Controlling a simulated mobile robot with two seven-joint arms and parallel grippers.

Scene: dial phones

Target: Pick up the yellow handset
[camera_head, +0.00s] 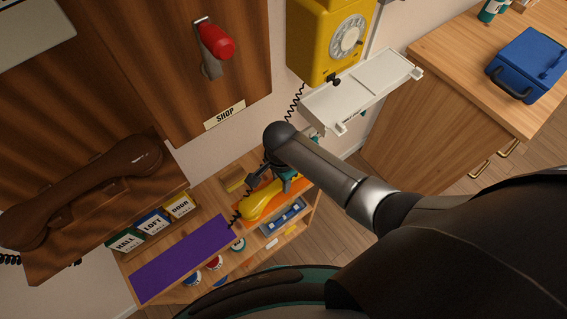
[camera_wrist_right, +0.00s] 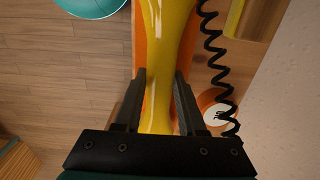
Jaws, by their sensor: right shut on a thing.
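The yellow handset (camera_head: 263,199) lies over the orange mat on the low shelf unit, below the yellow wall phone (camera_head: 325,38). My right gripper (camera_head: 281,176) reaches down to it from the right, at its upper right end in the head view. In the right wrist view the yellow handset (camera_wrist_right: 166,70) runs between the two dark fingers of my right gripper (camera_wrist_right: 158,98), which is shut on its grip. A black coiled cord (camera_wrist_right: 216,65) hangs beside it. Whether the handset touches the mat is hard to tell. My left gripper is not in view.
An orange mat (camera_head: 300,186) and a purple mat (camera_head: 182,261) cover the shelf top. A brown handset (camera_head: 85,190) is at the left. A white wall shelf (camera_head: 362,92) juts out above my right arm. A wooden cabinet with a blue box (camera_head: 529,66) stands at the right.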

